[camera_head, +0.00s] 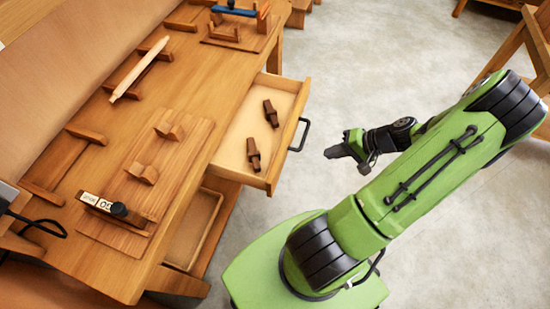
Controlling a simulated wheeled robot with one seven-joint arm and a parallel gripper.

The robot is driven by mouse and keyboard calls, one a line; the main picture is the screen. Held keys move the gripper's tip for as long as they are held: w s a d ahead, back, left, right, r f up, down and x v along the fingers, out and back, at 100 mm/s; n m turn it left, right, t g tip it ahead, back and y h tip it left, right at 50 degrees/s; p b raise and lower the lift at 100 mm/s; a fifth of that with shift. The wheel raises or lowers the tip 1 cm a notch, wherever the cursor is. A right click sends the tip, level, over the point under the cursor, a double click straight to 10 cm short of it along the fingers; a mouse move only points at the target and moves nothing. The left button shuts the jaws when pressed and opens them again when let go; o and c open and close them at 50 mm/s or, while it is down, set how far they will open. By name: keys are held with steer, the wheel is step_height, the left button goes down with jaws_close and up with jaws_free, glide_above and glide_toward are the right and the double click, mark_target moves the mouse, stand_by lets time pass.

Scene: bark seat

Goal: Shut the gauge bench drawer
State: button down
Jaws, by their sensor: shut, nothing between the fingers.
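The gauge bench drawer (237,151) stands pulled out from the wooden bench (200,90). It has a dark bar handle (305,134) on its front face, and two dark brown wooden pieces lie inside: one nearer the back (271,113) and one nearer the front (254,155). My gripper (330,153) is shut and empty. It appears to the right of the handle, with a small gap between them in the picture. The fingers point left toward the drawer front.
On the bench top are a pale tapered stick (139,69), wooden rests, a gauge with a black knob (112,206), and a blue-topped tool (233,10). A lower open compartment (192,229) sits under the bench. A wooden frame (520,50) stands at right. Grey floor is clear beyond the drawer.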

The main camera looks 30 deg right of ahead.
steer(key=shift+t, duration=0.3)
steer(key=b+x, duration=0.1)
steer(key=x, duration=0.3)
steer(key=b+x, duration=0.1)
steer(key=x, duration=0.3)
steer(key=r+b+x, duration=0.1)
steer(key=x, duration=0.4)
steer(key=shift+w+a+r+b, duration=0.1)
steer(key=shift+w+a+b, duration=0.15)
steer(key=shift+w+b, duration=0.1)
steer(key=shift+w+a+r, duration=0.1)
steer(key=shift+w+a, duration=0.1)
steer(key=shift+w, duration=0.1)
